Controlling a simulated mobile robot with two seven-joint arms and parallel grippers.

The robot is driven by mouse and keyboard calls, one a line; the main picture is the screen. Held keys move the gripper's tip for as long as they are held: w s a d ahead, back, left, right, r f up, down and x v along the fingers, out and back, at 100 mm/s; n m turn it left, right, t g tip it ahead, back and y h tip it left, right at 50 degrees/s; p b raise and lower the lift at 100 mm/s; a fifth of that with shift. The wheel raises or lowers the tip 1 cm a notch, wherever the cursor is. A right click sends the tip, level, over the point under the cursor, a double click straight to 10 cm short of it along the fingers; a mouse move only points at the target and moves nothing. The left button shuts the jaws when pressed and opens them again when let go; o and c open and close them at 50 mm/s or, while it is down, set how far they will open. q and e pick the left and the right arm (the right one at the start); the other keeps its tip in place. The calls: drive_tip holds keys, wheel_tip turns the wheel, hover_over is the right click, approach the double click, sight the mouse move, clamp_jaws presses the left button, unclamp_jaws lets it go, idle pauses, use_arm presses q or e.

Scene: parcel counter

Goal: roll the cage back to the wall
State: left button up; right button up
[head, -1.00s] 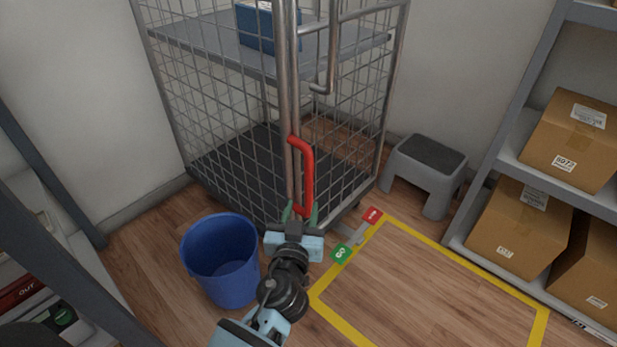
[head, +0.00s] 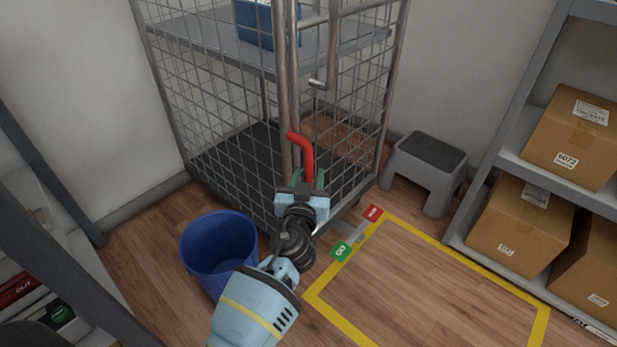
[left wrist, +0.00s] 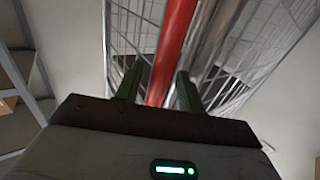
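The wire-mesh roll cage (head: 225,110) stands near the back walls with a blue box (head: 255,25) on its shelf. A red handle (head: 304,155) is fixed upright on its near corner post. My left gripper (head: 308,181) is at the lower part of this handle. In the left wrist view the red handle (left wrist: 172,50) runs between the two open fingers (left wrist: 157,92), with gaps beside it. At the cage's foot are a green pedal end (head: 341,252) and a red pedal end (head: 372,213). My right gripper is not in view.
A blue bin (head: 218,255) stands left of my left arm, close to the cage. A grey step stool (head: 426,170) stands right of the cage. A shelf with cartons (head: 520,225) is on the right. The yellow-taped floor area (head: 430,290) is empty.

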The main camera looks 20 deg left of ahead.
use_arm(q)
drive_tip(key=shift+w, duration=0.15)
drive_tip(key=shift+c, duration=0.3)
clamp_jaws()
drive_tip(key=shift+a, duration=0.1)
drive_tip(key=a, duration=0.1)
drive_tip(key=w+a, duration=0.1)
drive_tip(key=a, duration=0.2)
drive_tip(key=shift+w+a, duration=0.35)
drive_tip(key=shift+a, duration=0.05)
drive_tip(key=shift+o, duration=0.3)
unclamp_jaws()
drive_tip(key=shift+s+a, duration=0.1)
approach(291, 166)
drive_tip(key=shift+p+x, duration=0.35)
drive_tip(key=shift+x, duration=0.55)
